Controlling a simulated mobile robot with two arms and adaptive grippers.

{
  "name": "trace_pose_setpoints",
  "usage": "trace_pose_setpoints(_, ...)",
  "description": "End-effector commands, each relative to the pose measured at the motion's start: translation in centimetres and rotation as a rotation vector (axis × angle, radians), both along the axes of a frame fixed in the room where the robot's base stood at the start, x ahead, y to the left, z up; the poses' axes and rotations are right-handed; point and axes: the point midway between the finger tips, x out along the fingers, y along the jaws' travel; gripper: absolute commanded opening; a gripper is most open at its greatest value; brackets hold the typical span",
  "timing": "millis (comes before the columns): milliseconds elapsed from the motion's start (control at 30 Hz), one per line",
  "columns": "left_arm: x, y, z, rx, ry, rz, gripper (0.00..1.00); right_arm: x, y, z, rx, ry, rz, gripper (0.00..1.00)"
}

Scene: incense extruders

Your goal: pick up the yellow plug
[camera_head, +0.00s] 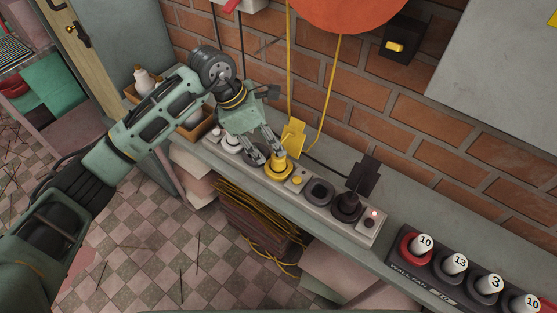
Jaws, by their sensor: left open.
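The yellow plug (280,167) sits in a socket of the pale power strip (311,200) on the wall ledge. A square yellow tag (293,137) stands by it, and yellow cords run up the wall. My left gripper (267,155) is open, pointing down over the strip from the upper left. One fingertip is at the yellow plug's upper left edge; I cannot tell whether it touches. The other is further left, over a dark socket. The fingers partly hide the plug. My right gripper is not in view.
The brick wall (330,90) closes off the back. A wooden tray with bottles is at left.

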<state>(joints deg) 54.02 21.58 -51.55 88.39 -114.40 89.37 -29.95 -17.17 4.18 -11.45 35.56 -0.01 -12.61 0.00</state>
Motion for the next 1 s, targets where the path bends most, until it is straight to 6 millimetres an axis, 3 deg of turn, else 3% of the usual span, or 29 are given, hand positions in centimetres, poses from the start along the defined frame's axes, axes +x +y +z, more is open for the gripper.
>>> trace_pose_setpoints(200,-0.6,-1.5,-2.5,-0.003,0.006,-0.001,0.42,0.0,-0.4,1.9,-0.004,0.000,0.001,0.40)
trace_pose_setpoints(333,-0.4,-2.1,-4.1,-0.004,0.002,0.000,0.42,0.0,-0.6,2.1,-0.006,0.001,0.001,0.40)
trace_pose_setpoints(633,-0.3,-2.3,-4.8,-0.003,-0.001,-0.001,0.42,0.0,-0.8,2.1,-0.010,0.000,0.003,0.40)
trace_pose_setpoints(1000,-0.2,-2.3,-4.8,-0.004,-0.002,0.000,0.10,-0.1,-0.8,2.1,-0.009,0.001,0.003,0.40)
